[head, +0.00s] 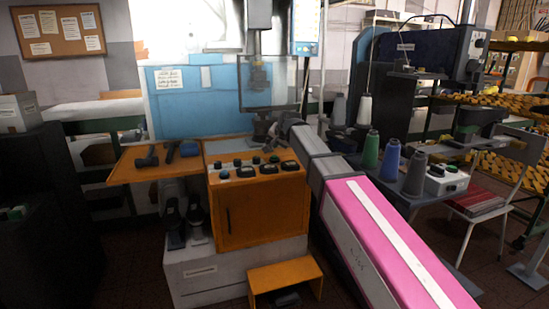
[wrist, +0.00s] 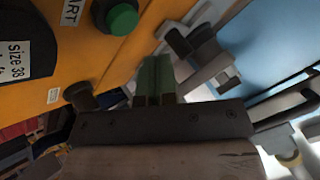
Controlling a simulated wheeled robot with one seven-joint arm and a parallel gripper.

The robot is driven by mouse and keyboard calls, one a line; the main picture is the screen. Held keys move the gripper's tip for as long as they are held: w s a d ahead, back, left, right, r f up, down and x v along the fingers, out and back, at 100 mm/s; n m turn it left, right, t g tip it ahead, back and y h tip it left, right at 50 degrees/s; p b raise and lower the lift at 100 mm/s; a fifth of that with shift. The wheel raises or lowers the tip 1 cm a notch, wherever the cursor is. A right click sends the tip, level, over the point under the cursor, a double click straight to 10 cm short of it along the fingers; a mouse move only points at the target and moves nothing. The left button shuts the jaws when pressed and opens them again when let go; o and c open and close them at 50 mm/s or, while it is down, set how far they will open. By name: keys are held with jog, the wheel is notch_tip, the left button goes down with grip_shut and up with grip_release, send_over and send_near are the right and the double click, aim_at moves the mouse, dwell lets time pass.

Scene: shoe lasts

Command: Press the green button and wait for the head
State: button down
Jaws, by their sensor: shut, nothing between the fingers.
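A green button (wrist: 123,18) in a dark collar stands on the orange panel (wrist: 75,70) at the top of the wrist view, beside a partly cut label ending in "ART". My gripper (wrist: 157,60) is shut and empty, its fingertips below and right of the button in that picture and apart from it. In the head view my gripper (head: 271,129) is by the back of the orange control box (head: 262,212), which has several buttons and dark knobs on top. The machine's grey head (head: 258,72) hangs above, behind a clear guard.
A dark dial (wrist: 22,55) labelled "Size 38" is near the button. Dark shoe-last shapes (head: 148,157) lie on the orange side shelf (head: 125,171). Thread cones (head: 371,150) stand to the right of my arm. An orange stool (head: 285,272) is below the box.

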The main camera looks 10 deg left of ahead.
aim_at(276, 156)
jog(key=shift+r, duration=1.6)
